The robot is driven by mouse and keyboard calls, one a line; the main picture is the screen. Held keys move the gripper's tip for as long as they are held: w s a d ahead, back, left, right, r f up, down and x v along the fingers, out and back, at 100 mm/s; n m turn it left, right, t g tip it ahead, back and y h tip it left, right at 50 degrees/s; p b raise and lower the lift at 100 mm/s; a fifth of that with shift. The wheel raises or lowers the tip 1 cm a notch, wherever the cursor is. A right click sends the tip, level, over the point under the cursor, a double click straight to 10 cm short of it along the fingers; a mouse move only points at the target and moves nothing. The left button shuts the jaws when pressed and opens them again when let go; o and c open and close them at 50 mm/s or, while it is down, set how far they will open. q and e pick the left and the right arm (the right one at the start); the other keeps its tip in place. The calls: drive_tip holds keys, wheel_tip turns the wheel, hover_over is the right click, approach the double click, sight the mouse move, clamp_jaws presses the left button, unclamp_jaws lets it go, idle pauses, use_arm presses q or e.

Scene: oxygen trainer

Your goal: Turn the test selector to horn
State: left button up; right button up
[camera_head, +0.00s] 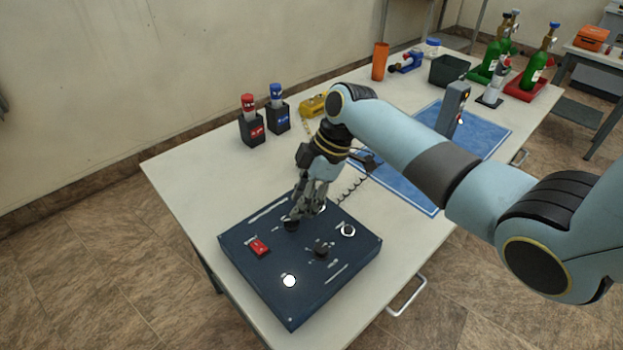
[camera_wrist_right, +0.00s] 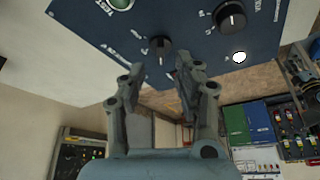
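The dark blue trainer panel (camera_head: 318,290) lies on the near end of the table. A small black pointer knob, which looks like the test selector (camera_wrist_right: 160,48), sits on it; the knob also shows in the head view (camera_head: 291,225), partly hidden by my right gripper. Its position labels are too small to read. My right gripper (camera_head: 297,212) points down just over this knob. In the right wrist view its two fingers (camera_wrist_right: 155,76) are apart, with the knob just beyond the tips; I cannot tell whether they touch it. My left gripper is not in view.
The panel also carries a red switch (camera_head: 260,247), a larger black knob (camera_head: 320,249), a round button (camera_head: 348,230) and a lit white lamp (camera_head: 289,281). A coiled cord (camera_head: 350,190) lies behind it. Two black holders (camera_head: 252,130) stand at the far left edge.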

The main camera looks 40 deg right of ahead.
drive_tip(key=v, duration=0.7)
drive_tip(key=shift+r, duration=0.2)
